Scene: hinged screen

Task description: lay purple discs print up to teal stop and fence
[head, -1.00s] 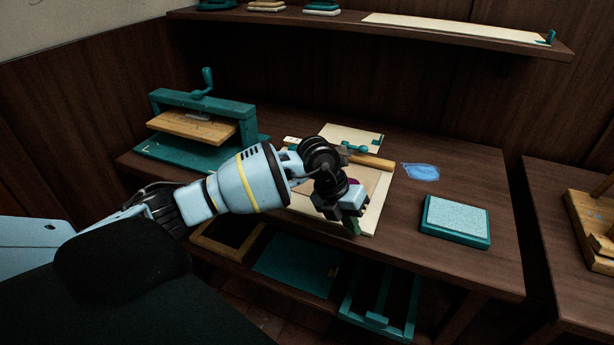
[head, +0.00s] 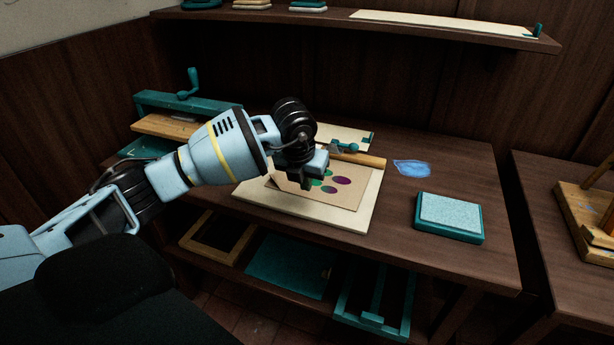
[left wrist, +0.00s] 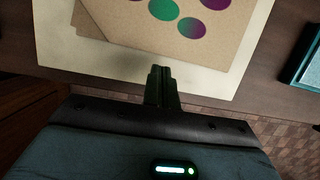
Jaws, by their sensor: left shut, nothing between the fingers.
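The brown print (head: 345,197) with purple and green discs lies face up on a cream board (head: 345,220) on the table. In the left wrist view the print (left wrist: 125,30) shows a second brown edge (left wrist: 88,22) beside it, perhaps a sheet beneath. My left gripper (head: 306,184) is over the print's left part in the head view and hides some discs. Its fingers (left wrist: 161,72) are shut and empty. Teal pieces show at the small cream board (head: 345,136) behind and at the right end of the shelf's long cream strip (head: 440,22); I cannot tell which is the stop or fence.
A wooden roller (head: 360,159) lies along the board's back edge. A teal pad (head: 449,217) and a blue patch (head: 412,168) are to the right. A teal press (head: 190,103) stands at the left, behind my arm. Frames and trays (head: 290,265) fill the lower shelf.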

